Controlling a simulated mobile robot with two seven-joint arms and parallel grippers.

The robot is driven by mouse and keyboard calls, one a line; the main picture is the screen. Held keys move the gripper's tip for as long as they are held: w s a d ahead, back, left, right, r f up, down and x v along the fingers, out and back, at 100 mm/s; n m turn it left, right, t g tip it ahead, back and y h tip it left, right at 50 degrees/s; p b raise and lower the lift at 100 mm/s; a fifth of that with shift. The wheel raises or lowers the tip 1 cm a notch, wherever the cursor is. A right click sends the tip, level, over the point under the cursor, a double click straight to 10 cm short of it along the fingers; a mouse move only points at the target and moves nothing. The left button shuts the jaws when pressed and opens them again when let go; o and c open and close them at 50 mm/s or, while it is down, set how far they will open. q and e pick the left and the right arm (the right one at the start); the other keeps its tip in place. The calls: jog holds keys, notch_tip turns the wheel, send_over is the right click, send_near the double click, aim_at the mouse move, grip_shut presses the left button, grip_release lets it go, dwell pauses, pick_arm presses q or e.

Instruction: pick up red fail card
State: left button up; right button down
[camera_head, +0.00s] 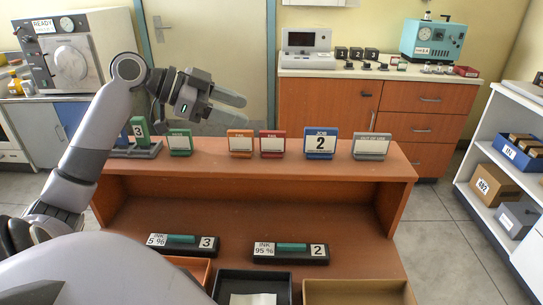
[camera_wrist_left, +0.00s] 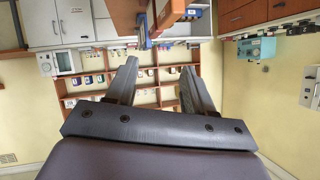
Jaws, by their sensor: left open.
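The red card (camera_head: 272,143) stands upright in its holder on the raised shelf (camera_head: 215,160) of the desk, with a white lower panel. It sits between an orange card (camera_head: 241,143) and a blue card (camera_head: 321,143) marked 2. My left gripper (camera_head: 236,107) is open and empty, up and left of the red card, in the air above the shelf. Its two spread fingers also show in the left wrist view (camera_wrist_left: 160,68), with nothing between them. I cannot pick out the red card in the wrist view. My right gripper is out of view.
A green card (camera_head: 180,142) and a grey card (camera_head: 372,146) share the shelf. A green block marked 3 (camera_head: 139,131) stands in a rack at its left end. Two black ink holders (camera_head: 291,253) and several trays (camera_head: 355,291) lie lower. The air above the cards is clear.

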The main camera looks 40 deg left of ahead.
aim_at(270, 132)
pick_arm(q)
jog(key=shift+s+d+f+b, duration=0.15)
jog(key=shift+f+b, duration=0.2)
jog(key=shift+f, duration=0.2)
jog(key=shift+s+d+f+b, duration=0.15)
jog(key=shift+f+b, duration=0.2)
jog(key=shift+f, duration=0.2)
jog(key=shift+w+f, duration=0.1)
jog(key=shift+f, duration=0.1)
jog(key=shift+r+p+x, duration=0.2)
jog(key=shift+p+x, duration=0.25)
jog(key=shift+x, duration=1)
jog(key=x, duration=0.3)
jog(key=shift+w+r+p, duration=0.1)
jog(key=shift+w+p, duration=0.1)
jog(key=shift+p, duration=0.15)
jog(key=shift+w+d+f, duration=0.3)
jog(key=shift+w, duration=0.1)
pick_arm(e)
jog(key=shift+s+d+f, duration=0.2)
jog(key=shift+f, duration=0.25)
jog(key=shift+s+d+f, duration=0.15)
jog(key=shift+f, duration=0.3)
pick_arm(q)
grip_shut()
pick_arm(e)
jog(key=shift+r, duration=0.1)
